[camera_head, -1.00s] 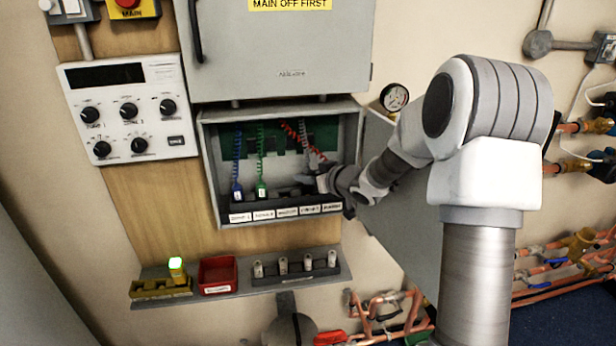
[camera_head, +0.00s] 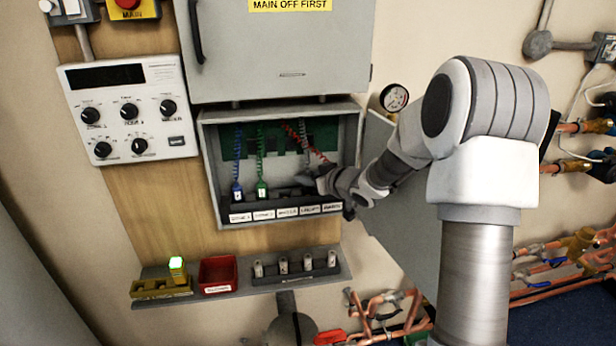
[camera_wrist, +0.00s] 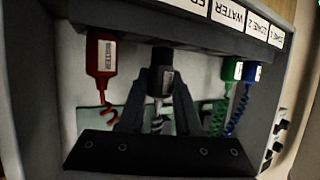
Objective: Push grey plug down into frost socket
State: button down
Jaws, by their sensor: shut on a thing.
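The dark grey plug (camera_wrist: 162,77) with a pale label is between my gripper's fingers in the wrist view, its coiled grey cord running down between them. My gripper (camera_wrist: 161,98) is shut on it. The plug's far end meets the dark socket strip (camera_wrist: 150,30), roughly in line with the partly cut-off "FR" label (camera_wrist: 193,5). The frost socket's opening is hidden, and I cannot tell how deep the plug sits. In the head view my gripper (camera_head: 312,181) is inside the open box above the right part of the label row, covering the grey plug.
A red plug (camera_wrist: 101,55) stands close to the left of the grey plug in the wrist view. Green (camera_wrist: 232,69) and blue (camera_wrist: 252,74) plugs stand to the right. The box walls (camera_head: 212,175) surround the workspace. A shelf (camera_head: 240,285) with small parts lies below.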

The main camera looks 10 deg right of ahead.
jog(key=shift+f+b, duration=0.7)
jog(key=shift+f, duration=0.3)
jog(key=c, duration=0.5)
grip_release()
jog(key=p+v, duration=0.1)
jog(key=v, duration=1.1)
jog(key=shift+p, duration=0.3)
